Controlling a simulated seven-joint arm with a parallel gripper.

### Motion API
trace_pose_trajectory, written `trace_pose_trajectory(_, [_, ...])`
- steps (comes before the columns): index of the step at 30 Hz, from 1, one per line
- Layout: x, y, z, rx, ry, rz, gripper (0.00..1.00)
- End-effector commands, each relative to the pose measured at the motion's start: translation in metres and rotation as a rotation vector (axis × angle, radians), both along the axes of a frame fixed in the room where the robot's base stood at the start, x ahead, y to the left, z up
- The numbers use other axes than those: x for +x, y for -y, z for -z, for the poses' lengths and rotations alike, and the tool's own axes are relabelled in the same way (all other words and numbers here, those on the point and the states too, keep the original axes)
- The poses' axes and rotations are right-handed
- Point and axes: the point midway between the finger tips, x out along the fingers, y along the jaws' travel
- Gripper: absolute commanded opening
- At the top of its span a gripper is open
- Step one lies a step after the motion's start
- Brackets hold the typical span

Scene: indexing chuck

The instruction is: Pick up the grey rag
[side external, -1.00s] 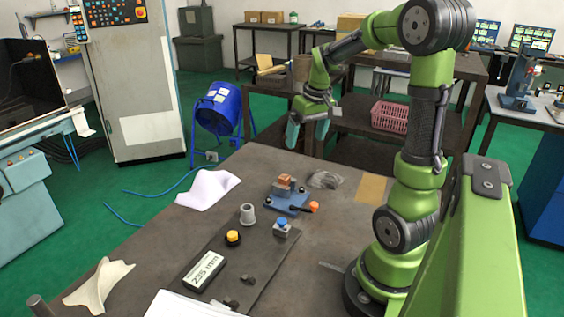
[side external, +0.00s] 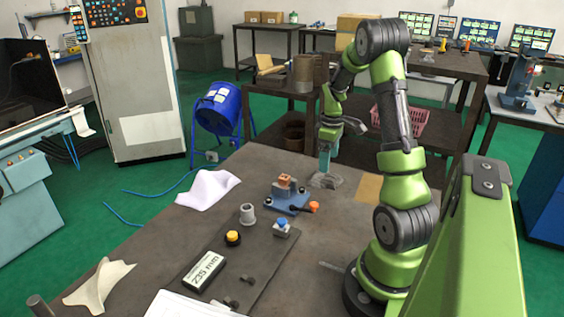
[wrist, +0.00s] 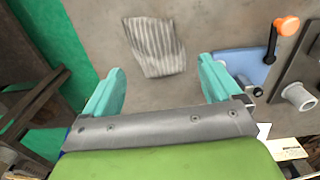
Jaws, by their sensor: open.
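The grey rag (side external: 327,181) lies flat on the dark table, behind and to the right of the blue fixture. In the wrist view the rag (wrist: 157,47) is striped and wrinkled, and it lies just ahead of the space between the fingers. My gripper (side external: 325,166) points down close over the rag and covers part of it in the side view. In the wrist view my gripper (wrist: 162,76) has its two teal fingers wide apart with nothing between them. I cannot tell the exact height of the fingertips above the rag.
The blue fixture (side external: 288,203) with an orange-knobbed lever (side external: 313,206) stands close by. A white cloth (side external: 207,188) hangs at the table's left edge and a cream cloth (side external: 98,284) lies front left. A tan sheet (side external: 368,187) lies to the rag's right.

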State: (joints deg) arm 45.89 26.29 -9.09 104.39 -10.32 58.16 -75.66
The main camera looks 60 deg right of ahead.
Motion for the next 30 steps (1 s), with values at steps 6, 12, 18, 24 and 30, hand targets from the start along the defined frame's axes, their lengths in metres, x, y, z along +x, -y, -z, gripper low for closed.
trace_pose_trajectory(6, [-0.001, 0.0, 0.019, 0.001, 0.0, 0.002, 0.91])
trace_pose_trajectory(12, [-0.005, 0.002, 0.044, 0.004, -0.003, 0.003, 0.91])
trace_pose_trajectory(18, [-0.005, 0.003, 0.067, 0.001, 0.0, 0.002, 0.91])
trace_pose_trajectory(24, [-0.005, 0.003, 0.07, -0.001, 0.001, 0.002, 0.91])
trace_pose_trajectory(30, [-0.005, 0.003, 0.069, -0.001, 0.001, 0.002, 0.71])
